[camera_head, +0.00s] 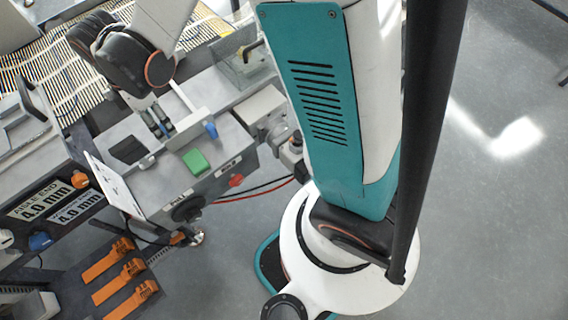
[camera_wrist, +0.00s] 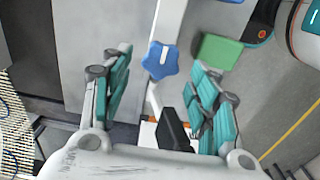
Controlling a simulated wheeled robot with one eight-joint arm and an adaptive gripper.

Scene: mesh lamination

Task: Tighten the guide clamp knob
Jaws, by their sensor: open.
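The blue star-shaped clamp knob (camera_wrist: 160,60) has a white mark on its face and sits on a pale guide bar (camera_wrist: 171,22). In the wrist view my gripper (camera_wrist: 161,63) is open. Its teal fingers lie on either side of the knob, with gaps on both sides, and I see no contact. I cannot tell the height of the fingertips above the knob.
A green block (camera_wrist: 218,50) lies right of the knob; it also shows in the head view (camera_head: 195,162). A red knob (camera_head: 236,181) is on the machine front. Open floor lies right.

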